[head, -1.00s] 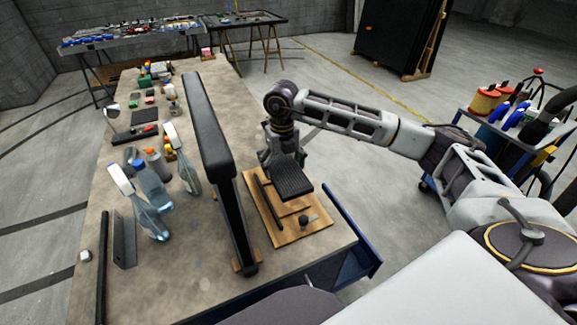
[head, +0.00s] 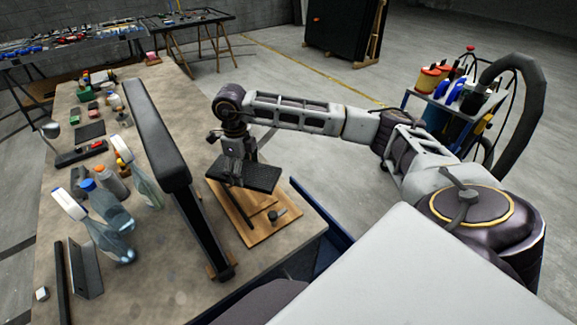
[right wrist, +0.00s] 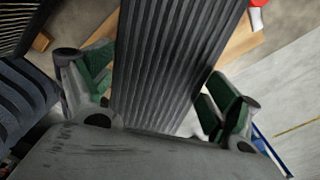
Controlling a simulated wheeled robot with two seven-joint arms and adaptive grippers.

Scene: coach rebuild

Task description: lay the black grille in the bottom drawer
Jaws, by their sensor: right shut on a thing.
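My right gripper (head: 240,172) is shut on the black grille (head: 262,180), a flat ribbed dark panel, and holds it level above the wooden board on the bench. In the right wrist view the ribbed grille (right wrist: 178,55) passes between the two green-padded fingers (right wrist: 160,95). An open blue drawer (head: 322,217) sticks out from the bench's right side, low down. Its inside is mostly hidden by the bench edge and my body, and I cannot tell which drawer it is. My left gripper is not in view.
The wooden board (head: 266,226) with a dark bar and a small knob lies under the grille. A long black padded rest (head: 158,135) stands just left. Clear bottles (head: 108,210) are farther left. A tool cart (head: 440,108) stands at the right; floor between is clear.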

